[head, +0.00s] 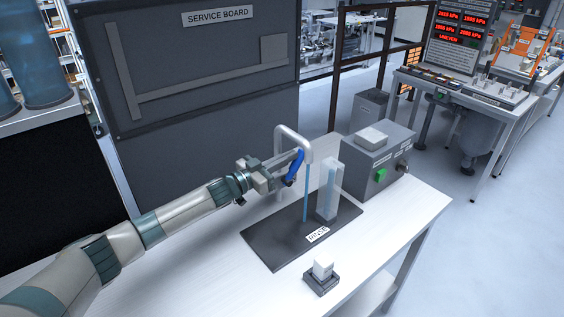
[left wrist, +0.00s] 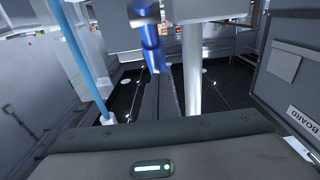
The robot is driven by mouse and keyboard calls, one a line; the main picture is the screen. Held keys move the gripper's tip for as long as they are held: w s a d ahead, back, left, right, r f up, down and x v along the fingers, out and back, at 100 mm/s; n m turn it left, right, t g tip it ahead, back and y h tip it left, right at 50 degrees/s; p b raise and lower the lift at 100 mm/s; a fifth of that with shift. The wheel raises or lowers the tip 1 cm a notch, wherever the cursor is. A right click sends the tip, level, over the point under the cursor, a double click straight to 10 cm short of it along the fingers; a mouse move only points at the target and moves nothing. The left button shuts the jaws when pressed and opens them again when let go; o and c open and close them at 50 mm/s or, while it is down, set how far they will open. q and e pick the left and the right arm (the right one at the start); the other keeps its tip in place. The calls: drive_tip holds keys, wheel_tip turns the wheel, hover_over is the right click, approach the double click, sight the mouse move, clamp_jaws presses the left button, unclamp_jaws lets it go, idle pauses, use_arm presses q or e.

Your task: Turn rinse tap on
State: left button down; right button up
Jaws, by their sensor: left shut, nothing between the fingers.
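The rinse tap is a pale grey bent pipe (head: 297,136) at the back of a dark mat labelled RINSE (head: 274,238). Its blue lever (head: 294,168) slants downward; in the left wrist view the lever (left wrist: 153,48) hangs beside the grey post (left wrist: 191,70). A light blue stream of water (head: 307,195) runs from the spout down to the mat; it also shows in the left wrist view (left wrist: 84,62). My left gripper (head: 278,169) is shut and empty, close beside the lever; I cannot tell whether they touch. My right gripper is not in view.
A clear upright container (head: 329,190) stands right of the stream. A grey box with a green button (head: 372,160) is behind it. A small block on a dark base (head: 322,282) sits near the front. The white table (head: 385,225) is clear at right.

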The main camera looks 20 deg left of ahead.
use_arm(q)
drive_tip(key=shift+w+d, duration=0.3)
drive_tip(key=shift+w, duration=0.1)
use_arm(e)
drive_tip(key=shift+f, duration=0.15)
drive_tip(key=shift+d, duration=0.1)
use_arm(q)
drive_tip(key=shift+s+a+r+p, duration=0.3)
drive_tip(key=shift+s+r+p, duration=0.1)
drive_tip(key=shift+r+p, duration=0.25)
drive_tip(key=s+a+r+b, duration=0.2)
drive_tip(key=s+a+r, duration=0.4)
drive_tip(key=s+r, duration=0.1)
drive_tip(key=shift+s+r, duration=0.25)
drive_tip(key=shift+s, duration=0.05)
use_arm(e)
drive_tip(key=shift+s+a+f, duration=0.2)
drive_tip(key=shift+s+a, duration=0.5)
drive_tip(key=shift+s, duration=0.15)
